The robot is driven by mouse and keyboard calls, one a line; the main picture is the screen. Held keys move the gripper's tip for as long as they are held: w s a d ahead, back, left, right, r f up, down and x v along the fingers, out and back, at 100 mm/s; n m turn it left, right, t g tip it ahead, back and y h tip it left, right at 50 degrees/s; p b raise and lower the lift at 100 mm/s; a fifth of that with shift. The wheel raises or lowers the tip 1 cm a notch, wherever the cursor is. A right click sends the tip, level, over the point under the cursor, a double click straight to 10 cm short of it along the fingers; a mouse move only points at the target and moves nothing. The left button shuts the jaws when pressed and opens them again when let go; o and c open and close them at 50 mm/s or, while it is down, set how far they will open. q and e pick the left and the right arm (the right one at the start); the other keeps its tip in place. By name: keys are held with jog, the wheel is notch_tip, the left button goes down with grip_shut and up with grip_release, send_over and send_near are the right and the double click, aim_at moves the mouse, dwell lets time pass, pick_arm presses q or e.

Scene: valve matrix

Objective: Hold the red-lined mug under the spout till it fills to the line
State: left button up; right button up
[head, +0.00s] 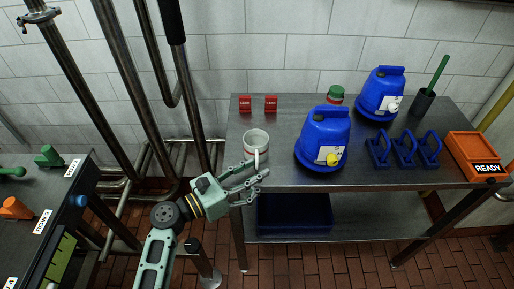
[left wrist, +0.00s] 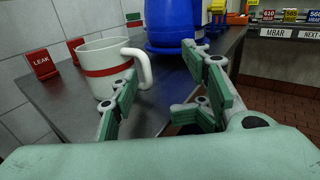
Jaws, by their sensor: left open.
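The white mug (head: 255,140) with a red band stands upright on the metal table (head: 285,173), near its left front. In the left wrist view the mug (left wrist: 102,70) has its handle pointing right, towards my fingers. My left gripper (head: 259,180) is open and empty at the table's front edge, just in front of the mug and its handle. The open fingers of my left gripper (left wrist: 163,85) also show in the wrist view, apart from the handle. A blue jug (head: 324,134) with a yellow spout (head: 333,160) stands right of the mug. My right gripper is out of view.
A second blue jug (head: 381,92) with a white spout stands behind. Red blocks (head: 258,104) sit at the back edge. Blue racks (head: 404,151) and an orange READY box (head: 475,155) are on the right. Vertical pipes (head: 127,85) rise left of the table.

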aim_at(257, 161)
pick_arm(q)
jog(key=w, duration=0.1)
jog(key=w+d+r, duration=0.1)
jog(key=shift+w+d+r+t, duration=0.15)
jog(key=shift+w+r+t, duration=0.1)
jog(key=shift+w+t, duration=0.15)
jog(key=shift+w+f, duration=0.15)
jog(key=shift+f, duration=0.15)
jog(key=shift+c, duration=0.5)
jog(key=shift+s+f, duration=0.1)
jog(key=shift+s, duration=0.1)
grip_shut()
